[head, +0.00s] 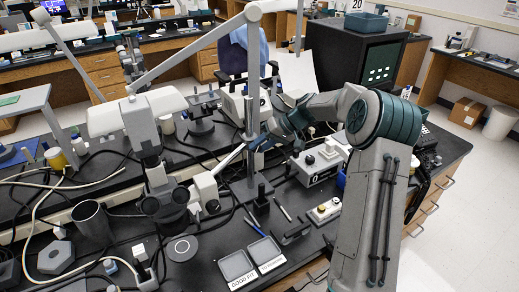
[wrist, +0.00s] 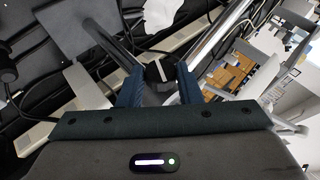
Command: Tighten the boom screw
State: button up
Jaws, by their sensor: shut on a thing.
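My gripper (head: 261,142) reaches in from the right to the upright grey post (head: 252,100) of a stand on the black bench. In the wrist view, my gripper's two blue fingers (wrist: 158,82) are shut on a small black knob with a pale bar (wrist: 155,71), which appears to be the boom screw. The knob sits between the fingertips, beside a silver rod (wrist: 215,35). In the head view the knob is hidden by the fingers and post. How far the screw is turned cannot be told.
A microscope (head: 150,140) stands left of the post. A grey control box (head: 318,164) is close to my arm on the right. Two grey trays (head: 237,266) lie at the front. Cables and several small tools crowd the bench.

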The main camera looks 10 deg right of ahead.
jog(key=y+b, duration=0.1)
jog(key=y, duration=0.1)
jog(key=f+m+y+b, duration=0.1)
jog(key=y, duration=0.1)
jog(key=y+b, duration=0.1)
jog(key=y, duration=0.1)
jog(key=shift+d+f+m+g, duration=0.25)
jog(key=shift+d+m+g, duration=0.05)
jog(key=shift+m+g, duration=0.1)
jog(key=shift+f+m+t+y+b, duration=0.2)
jog(key=shift+m+y+b, duration=0.4)
jog(key=shift+y+b, duration=0.6)
jog(key=shift+f+m+t+y+b, duration=0.15)
jog(key=shift+m+y+b, duration=0.5)
jog(key=shift+y, duration=0.95)
jog(key=shift+a, duration=0.1)
jog(key=o, duration=1)
jog(key=shift+r, duration=0.1)
jog(key=shift+c, duration=0.2)
jog(key=b+v, duration=0.1)
jog(key=v, duration=0.6)
jog(key=shift+d, duration=0.25)
